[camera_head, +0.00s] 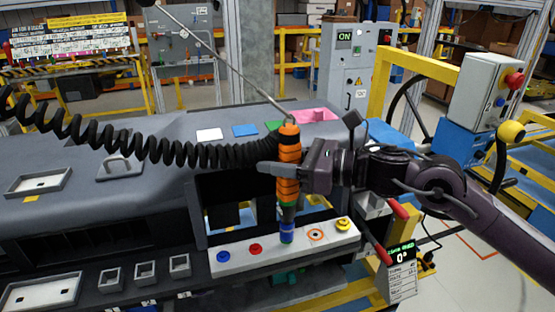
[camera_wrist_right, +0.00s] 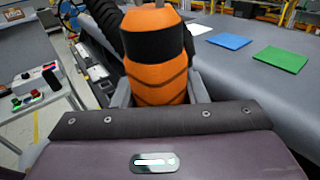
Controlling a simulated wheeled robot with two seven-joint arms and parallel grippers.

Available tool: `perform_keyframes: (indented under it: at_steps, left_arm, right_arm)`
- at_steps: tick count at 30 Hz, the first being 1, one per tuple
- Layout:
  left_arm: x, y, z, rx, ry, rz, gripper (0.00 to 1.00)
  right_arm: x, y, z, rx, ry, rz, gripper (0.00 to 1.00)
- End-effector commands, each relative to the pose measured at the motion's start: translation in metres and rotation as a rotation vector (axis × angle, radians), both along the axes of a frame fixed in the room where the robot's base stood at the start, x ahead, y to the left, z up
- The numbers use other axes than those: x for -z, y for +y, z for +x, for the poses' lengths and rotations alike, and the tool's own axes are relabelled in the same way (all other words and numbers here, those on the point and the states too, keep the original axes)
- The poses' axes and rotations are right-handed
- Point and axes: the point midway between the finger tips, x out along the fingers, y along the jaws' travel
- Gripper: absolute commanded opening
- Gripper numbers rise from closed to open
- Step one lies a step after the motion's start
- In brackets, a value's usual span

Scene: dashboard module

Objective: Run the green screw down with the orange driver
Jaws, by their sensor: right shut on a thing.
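My right gripper (camera_head: 284,172) is shut on the driver's ribbed body, coming from the right. In the right wrist view the orange and black body (camera_wrist_right: 157,62) sits between the fingers. I cannot tell whether the tip touches the strip. Blue (camera_head: 223,257), red (camera_head: 255,249) and yellow (camera_head: 343,224) heads and an orange ring (camera_head: 316,235) show on the strip. My left gripper is not in view.
A black coiled cable (camera_head: 130,143) runs left from the driver, and a thin rod (camera_head: 230,70) reaches its top. White, blue (camera_head: 245,130) and green (camera_head: 273,125) pads lie on the module behind. A small sign (camera_head: 402,270) stands at right, with a red-handled lever (camera_head: 382,255) beside it.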

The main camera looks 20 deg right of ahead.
Motion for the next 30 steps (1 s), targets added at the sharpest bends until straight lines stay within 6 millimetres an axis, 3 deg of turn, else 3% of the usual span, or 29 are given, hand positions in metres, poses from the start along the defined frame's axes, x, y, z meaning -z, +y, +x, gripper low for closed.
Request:
perform_keyframes:
  at_steps: [30]
  left_arm:
    - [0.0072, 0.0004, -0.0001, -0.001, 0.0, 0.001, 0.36]
  right_arm:
    - [0.0047, -0.0009, 0.0007, 0.003, 0.002, -0.001, 0.0]
